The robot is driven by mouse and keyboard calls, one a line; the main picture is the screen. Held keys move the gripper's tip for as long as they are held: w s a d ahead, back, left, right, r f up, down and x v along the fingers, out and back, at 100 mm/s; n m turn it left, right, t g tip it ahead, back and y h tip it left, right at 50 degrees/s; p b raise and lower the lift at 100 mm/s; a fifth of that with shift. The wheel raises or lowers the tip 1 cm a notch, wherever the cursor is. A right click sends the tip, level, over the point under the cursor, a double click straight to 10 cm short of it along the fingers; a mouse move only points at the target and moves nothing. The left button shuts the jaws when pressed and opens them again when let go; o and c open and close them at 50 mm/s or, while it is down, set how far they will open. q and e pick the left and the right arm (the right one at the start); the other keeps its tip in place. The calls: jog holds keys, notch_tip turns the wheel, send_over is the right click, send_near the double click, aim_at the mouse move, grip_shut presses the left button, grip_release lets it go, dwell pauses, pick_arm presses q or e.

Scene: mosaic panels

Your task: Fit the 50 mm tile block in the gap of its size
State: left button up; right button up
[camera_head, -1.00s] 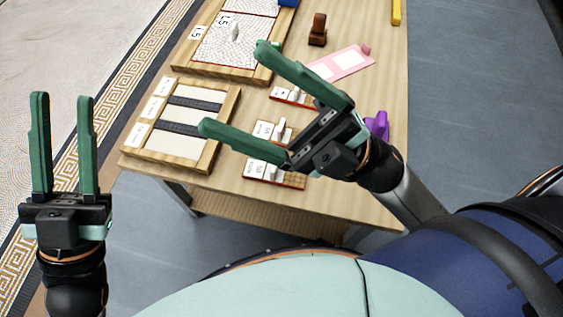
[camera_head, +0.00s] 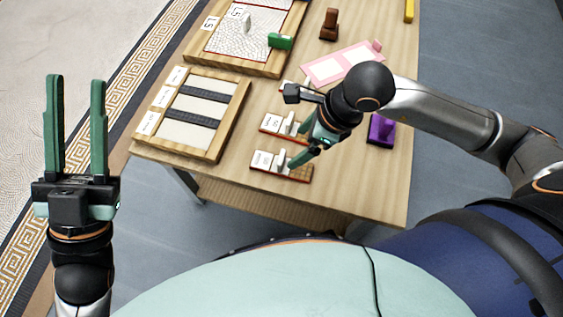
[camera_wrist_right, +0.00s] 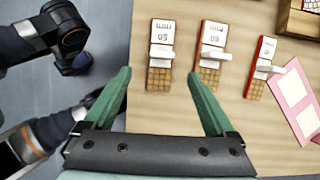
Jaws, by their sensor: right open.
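Small tile blocks with white labels, pale upright grips and brown tile ends lie in a row on the table. The nearest block (camera_head: 265,160) seems to be labelled 50; it is the leftmost block (camera_wrist_right: 160,48) in the right wrist view. A second block (camera_head: 275,124) lies beyond it, its label hard to read. The wooden-framed panel (camera_head: 212,151) to the left has two dark gaps (camera_head: 190,117) across its pale surface. My right gripper (camera_wrist_right: 158,78) is open, its fingers either side of the leftmost block's tile end in that view, apparently above it. My left gripper (camera_head: 76,82) is open and empty, left of the table.
A third block (camera_wrist_right: 260,68) lies near a pink plate (camera_head: 342,63). A larger framed panel (camera_head: 232,66) with a green-handled piece (camera_head: 280,41) stands at the back. A purple piece (camera_head: 381,131) and a brown stamp-like piece (camera_head: 329,25) are on the right side.

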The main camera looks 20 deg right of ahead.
aim_at(284, 157)
jog(key=b+x, duration=0.1)
jog(key=x, duration=0.4)
jog(key=shift+w+b+x, duration=0.2)
jog(key=shift+b+x, duration=1)
jog(key=shift+x, duration=1.85)
pick_arm(q)
jog(key=shift+s+d+f+m+h, duration=0.15)
jog(key=shift+s+f+h, duration=0.2)
jog(key=shift+f, duration=0.2)
jog(key=shift+s+d+f+m+h, duration=0.1)
jog(key=shift+s+f+m+h, duration=0.1)
jog(key=shift+f+h, duration=0.3)
pick_arm(e)
grip_shut()
